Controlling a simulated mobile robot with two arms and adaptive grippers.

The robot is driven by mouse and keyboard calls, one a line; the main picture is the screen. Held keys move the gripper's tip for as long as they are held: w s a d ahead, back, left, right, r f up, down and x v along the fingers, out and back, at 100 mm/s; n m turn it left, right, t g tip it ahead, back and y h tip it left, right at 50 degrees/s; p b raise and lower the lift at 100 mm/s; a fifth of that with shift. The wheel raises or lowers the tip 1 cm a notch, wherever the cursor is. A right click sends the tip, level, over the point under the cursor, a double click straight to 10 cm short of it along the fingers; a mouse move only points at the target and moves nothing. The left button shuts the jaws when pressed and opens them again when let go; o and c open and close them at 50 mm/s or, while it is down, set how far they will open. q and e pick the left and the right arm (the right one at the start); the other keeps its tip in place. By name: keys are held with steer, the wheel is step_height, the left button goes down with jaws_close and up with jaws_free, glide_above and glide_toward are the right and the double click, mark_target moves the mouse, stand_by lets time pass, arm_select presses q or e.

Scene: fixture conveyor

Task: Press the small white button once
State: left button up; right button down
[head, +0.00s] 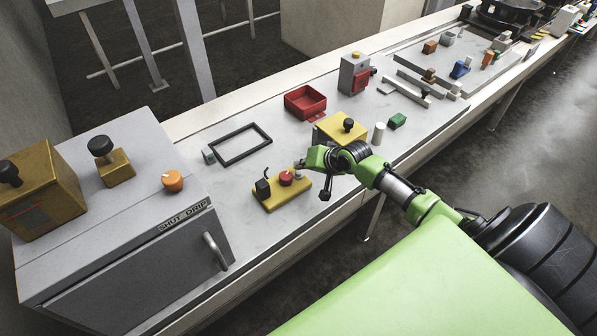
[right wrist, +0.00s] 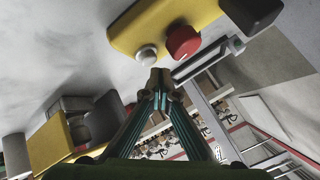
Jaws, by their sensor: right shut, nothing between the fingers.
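The small white button (right wrist: 147,55) sits on a yellow control box (right wrist: 128,36), beside a larger red button (right wrist: 183,42). In the head view the yellow box (head: 270,204) lies on the grey conveyor table, with the red button (head: 286,179) in its middle. The white button is at its right end, close to my gripper and hard to make out. My right gripper (right wrist: 160,78) is shut and empty. Its fingertips are close to the white button in the wrist view; I cannot tell whether they touch. In the head view the right gripper (head: 301,166) reaches in from the right. My left gripper is not in view.
A black switch (head: 262,187) stands on the box's left end. A second yellow box with a black knob (head: 348,125) stands behind my right wrist, with a white cylinder (head: 379,133) nearby. A black frame (head: 240,144) and red tray (head: 305,102) lie farther back. A grey cabinet (head: 150,268) stands left.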

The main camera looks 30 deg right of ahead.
mark_target(301, 173)
steer(key=shift+f, duration=0.25)
steer(key=shift+f, duration=0.55)
stand_by(0.5)
steer(key=shift+r, duration=0.1)
steer(key=shift+r+p, duration=0.8)
steer(key=shift+r, duration=0.05)
step_height(301, 173, up, 5)
steer(key=p, duration=0.5)
stand_by(0.4)
stand_by(0.4)
